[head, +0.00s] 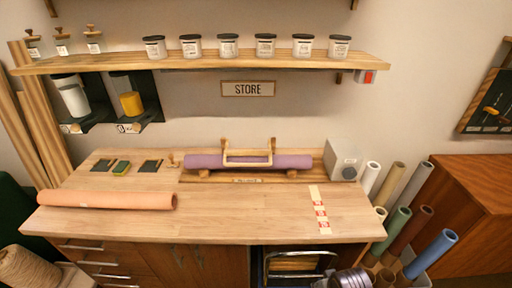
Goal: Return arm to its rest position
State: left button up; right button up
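Neither of my grippers shows in the head view. A grey ribbed metal part (350,280), which looks like part of my arm, shows at the bottom edge, right of centre. Its gripper is out of the frame. The wooden workbench (240,220) stands ahead, with no arm over its top. A purple roll (205,161) lies on a holder at the back of the bench, under a wooden handled bar (247,162). An orange roll (107,200) lies at the front left of the bench.
A shelf (200,62) with several lidded jars spans the wall above the bench. A grey box (341,160) stands at the back right. Several upright rolls (408,222) crowd the right side. A red-and-white strip (320,210) lies on the bench. The middle of the benchtop is clear.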

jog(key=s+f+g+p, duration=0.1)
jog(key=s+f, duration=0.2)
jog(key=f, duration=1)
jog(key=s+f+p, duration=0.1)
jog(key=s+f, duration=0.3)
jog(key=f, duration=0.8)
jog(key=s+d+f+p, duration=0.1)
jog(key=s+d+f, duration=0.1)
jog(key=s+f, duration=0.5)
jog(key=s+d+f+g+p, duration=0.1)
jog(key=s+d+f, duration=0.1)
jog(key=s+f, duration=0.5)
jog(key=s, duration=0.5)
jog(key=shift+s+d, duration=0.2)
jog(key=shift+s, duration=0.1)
